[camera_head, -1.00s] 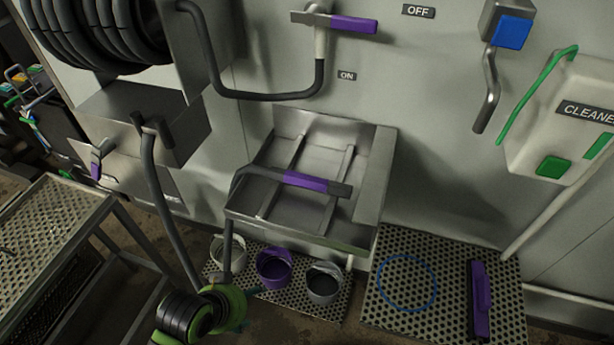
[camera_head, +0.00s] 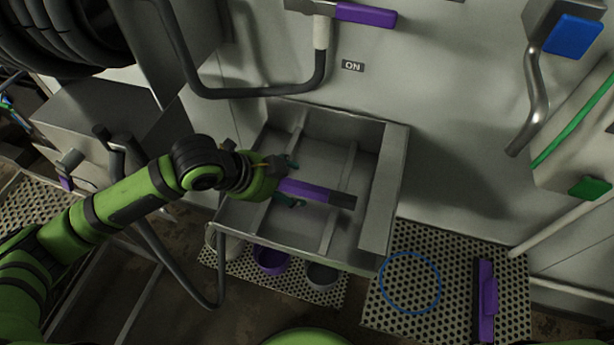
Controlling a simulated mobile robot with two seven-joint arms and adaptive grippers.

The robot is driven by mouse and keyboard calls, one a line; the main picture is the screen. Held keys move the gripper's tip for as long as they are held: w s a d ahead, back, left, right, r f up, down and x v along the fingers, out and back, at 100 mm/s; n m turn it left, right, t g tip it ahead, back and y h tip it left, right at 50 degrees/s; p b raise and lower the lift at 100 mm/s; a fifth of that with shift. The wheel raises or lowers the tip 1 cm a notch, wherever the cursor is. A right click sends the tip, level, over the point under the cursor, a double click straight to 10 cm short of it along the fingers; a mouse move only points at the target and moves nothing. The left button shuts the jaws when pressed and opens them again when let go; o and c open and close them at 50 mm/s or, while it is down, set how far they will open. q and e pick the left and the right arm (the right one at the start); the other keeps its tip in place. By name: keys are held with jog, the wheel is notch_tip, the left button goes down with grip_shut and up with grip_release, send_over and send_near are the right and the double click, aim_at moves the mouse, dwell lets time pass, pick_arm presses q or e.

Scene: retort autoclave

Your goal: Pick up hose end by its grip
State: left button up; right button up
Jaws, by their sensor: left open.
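The hose end lies across the bars of the metal sink (camera_head: 385,190). It has a purple grip (camera_head: 315,192) and a dark tip (camera_head: 342,201) pointing right. My left gripper (camera_head: 291,183) reaches in from the left, over the sink. Its two dark teal fingers are apart, one on the far side and one on the near side of the grip's left end. I cannot tell whether they touch it. The hose behind the grip is hidden by my left gripper and wrist. My right gripper is not in view.
A purple-handled valve (camera_head: 365,14) and a bent hose (camera_head: 255,93) are on the wall above the sink. A purple bucket (camera_head: 271,262) and a grey bucket (camera_head: 323,276) stand below. A blue ring (camera_head: 411,283) and a purple-handled tool (camera_head: 487,300) are on the perforated mat at right.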

aim_at(301, 193)
pick_arm(q)
jog(key=shift+d+f, duration=0.25)
jog(key=shift+p+x, duration=0.6)
jog(key=shift+x, duration=0.25)
jog(key=x, duration=0.3)
jog(key=shift+a+f+p, duration=0.1)
jog(key=shift+f+p, duration=0.2)
jog(key=shift+p, duration=0.1)
jog(key=shift+f, duration=0.2)
jog(key=shift+w, duration=0.1)
grip_shut()
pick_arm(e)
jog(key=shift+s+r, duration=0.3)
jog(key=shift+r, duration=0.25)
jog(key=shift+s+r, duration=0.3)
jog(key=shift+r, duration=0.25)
